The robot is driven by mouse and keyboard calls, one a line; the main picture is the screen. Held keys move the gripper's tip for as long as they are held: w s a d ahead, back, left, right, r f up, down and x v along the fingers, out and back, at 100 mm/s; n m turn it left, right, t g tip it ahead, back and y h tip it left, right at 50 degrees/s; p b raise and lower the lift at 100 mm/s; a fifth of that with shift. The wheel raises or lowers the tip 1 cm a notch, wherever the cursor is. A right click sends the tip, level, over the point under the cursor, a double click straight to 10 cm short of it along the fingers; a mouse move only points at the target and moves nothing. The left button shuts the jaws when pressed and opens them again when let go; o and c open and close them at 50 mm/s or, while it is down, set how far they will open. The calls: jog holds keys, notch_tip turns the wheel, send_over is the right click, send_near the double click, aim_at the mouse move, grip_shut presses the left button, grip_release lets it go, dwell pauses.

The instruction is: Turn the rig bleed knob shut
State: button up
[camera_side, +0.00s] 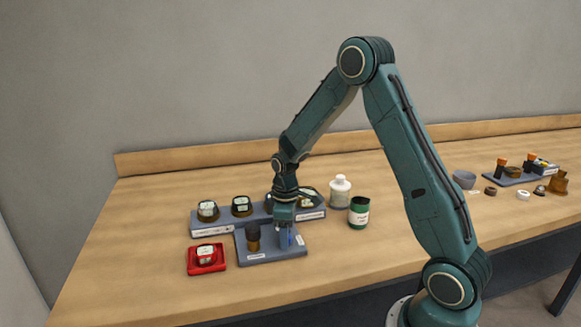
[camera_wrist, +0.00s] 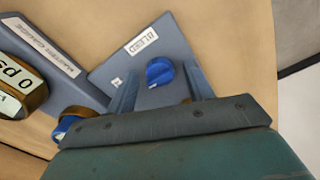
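The bleed knob (camera_wrist: 159,72) is a round blue knob with a raised grip and a small pale mark. It stands on the grey-blue rig plate (camera_wrist: 112,68), beside a label reading BLEED (camera_wrist: 142,40). In the side view the rig plate (camera_side: 262,259) lies at the front of the bench, and the knob is mostly hidden by my gripper (camera_side: 287,238). In the wrist view my gripper (camera_wrist: 161,72) is open, with one finger on each side of the knob. Gaps show between knob and fingers; I cannot tell their height difference.
A dark cylinder (camera_side: 253,238) stands on the plate left of my gripper. Behind is a gauge rack (camera_side: 225,227); its label reads MASTER GAUGE (camera_wrist: 52,50). A red tray (camera_side: 192,268) holds a gauge. A white bottle (camera_side: 340,191) and green can (camera_side: 359,212) stand right.

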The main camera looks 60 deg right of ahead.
notch_tip(320, 180, up, 14)
dwell(0.9)
dwell(0.3)
jog(key=s+a+r+m+t, duration=0.2)
jog(key=s+a+r, duration=0.5)
jog(key=s+r, duration=0.1)
jog(key=s+a+m+t, duration=0.2)
jog(key=s+a, duration=0.4)
jog(key=s, duration=0.7)
jog(key=shift+s+r+m+t, duration=0.15)
jog(key=shift+r+m+t, duration=0.25)
jog(key=shift+t, duration=0.4)
